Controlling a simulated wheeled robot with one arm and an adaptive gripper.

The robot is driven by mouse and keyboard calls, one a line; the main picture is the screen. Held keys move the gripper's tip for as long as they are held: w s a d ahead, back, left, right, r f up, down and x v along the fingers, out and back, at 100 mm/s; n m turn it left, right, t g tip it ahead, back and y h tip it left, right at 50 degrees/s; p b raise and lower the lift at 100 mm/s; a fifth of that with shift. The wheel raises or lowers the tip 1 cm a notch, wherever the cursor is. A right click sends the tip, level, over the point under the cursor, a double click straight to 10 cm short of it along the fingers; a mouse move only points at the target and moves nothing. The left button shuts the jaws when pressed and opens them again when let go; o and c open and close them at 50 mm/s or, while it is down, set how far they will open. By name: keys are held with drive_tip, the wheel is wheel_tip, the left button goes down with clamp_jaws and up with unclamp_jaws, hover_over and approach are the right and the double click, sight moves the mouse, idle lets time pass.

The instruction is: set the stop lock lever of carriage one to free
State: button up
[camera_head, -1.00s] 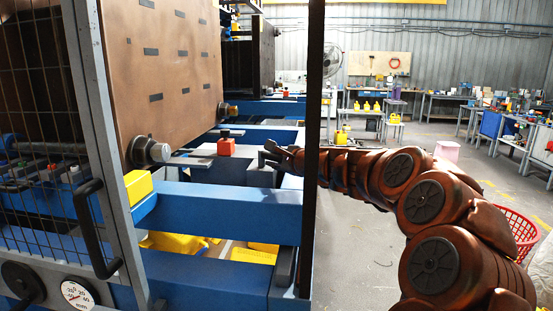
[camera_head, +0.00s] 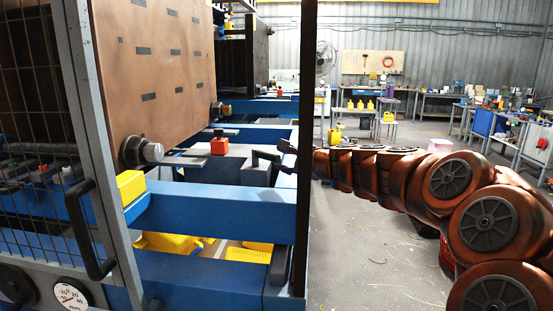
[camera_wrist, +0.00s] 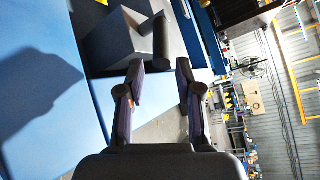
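A grey lock block (camera_head: 258,174) with a dark lever (camera_head: 265,156) sits on the blue frame, left of the dark upright post. In the wrist view, the grey block (camera_wrist: 108,45) carries the dark lever (camera_wrist: 160,40), whose round handle points toward my gripper. My gripper (camera_wrist: 159,64) is open, and the handle's end lies between or just before its fingertips; contact is not visible. In the head view, my gripper (camera_head: 287,147) is beside the lever, with my wrist partly hidden behind the post. No label shows which carriage this is.
The dark post (camera_head: 306,150) stands close to my wrist. Open floor (camera_head: 370,260) lies right of the frame.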

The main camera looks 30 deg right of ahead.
drive_tip(key=shift+v, duration=2)
